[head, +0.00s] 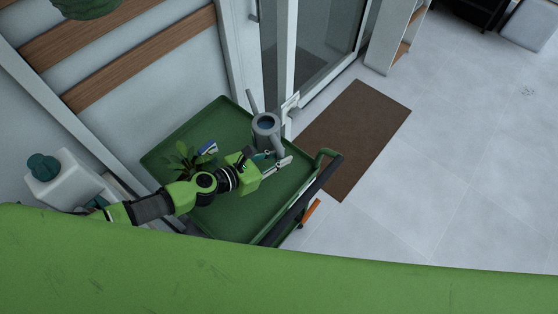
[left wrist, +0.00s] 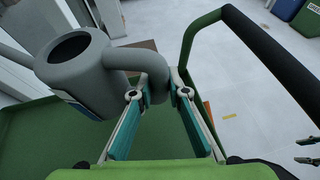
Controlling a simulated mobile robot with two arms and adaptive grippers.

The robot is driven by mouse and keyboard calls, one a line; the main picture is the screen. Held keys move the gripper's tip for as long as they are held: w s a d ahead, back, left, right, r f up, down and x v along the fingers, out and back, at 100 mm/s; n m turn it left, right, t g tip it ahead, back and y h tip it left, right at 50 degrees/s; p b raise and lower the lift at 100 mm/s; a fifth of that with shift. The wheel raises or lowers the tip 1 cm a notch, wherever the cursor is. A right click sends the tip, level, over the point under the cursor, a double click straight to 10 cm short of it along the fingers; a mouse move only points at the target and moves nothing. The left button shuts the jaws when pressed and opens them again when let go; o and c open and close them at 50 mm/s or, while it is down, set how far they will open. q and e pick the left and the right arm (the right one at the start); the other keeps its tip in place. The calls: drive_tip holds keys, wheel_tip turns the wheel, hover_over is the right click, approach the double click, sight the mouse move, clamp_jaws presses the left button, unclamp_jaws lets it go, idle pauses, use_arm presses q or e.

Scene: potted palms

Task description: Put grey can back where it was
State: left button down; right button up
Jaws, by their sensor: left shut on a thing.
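The grey can (head: 265,124) is a watering can with a long spout and a looped handle. My left gripper (head: 280,163) is shut on its handle, which shows between the fingers (left wrist: 163,94) in the left wrist view. The can (left wrist: 75,62) looks upright, over the far right part of a green cart tray (head: 222,118). I cannot tell whether its base touches the tray. At the right edge of the left wrist view, my right gripper (left wrist: 306,151) shows partly, its fingertips apart and empty.
A small leafy plant (head: 182,160) and a blue-white item (head: 208,148) are on the tray. The cart's dark handle bar (head: 305,199) edges its right side. A white jug (head: 62,180) stands at left. A brown mat (head: 355,135) lies on open floor by the glass door.

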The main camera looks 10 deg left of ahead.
use_arm(q)
drive_tip(key=f, duration=0.1)
drive_tip(key=f+b, duration=0.1)
drive_tip(key=f, duration=0.1)
drive_tip(key=shift+s+a+f, duration=0.15)
drive_tip(key=shift+s+a, duration=0.05)
drive_tip(key=shift+s, duration=0.05)
wheel_tip(320, 180, down, 4)
drive_tip(key=shift+w+d+r+b, duration=0.1)
drive_tip(key=shift+b, duration=1.15)
drive_tip(key=shift+r, duration=0.1)
drive_tip(key=shift+f, duration=0.2)
drive_tip(key=c, duration=2.3)
unclamp_jaws()
drive_tip(key=shift+f, duration=0.1)
drive_tip(key=o, duration=0.3)
drive_tip(key=shift+o, duration=0.2)
use_arm(e)
drive_tip(key=s+f, duration=0.1)
drive_tip(key=s+a+f, duration=0.1)
drive_tip(key=f, duration=0.1)
drive_tip(key=s+f, duration=0.1)
drive_tip(key=shift+a+f, duration=0.3)
drive_tip(key=shift+f, duration=0.1)
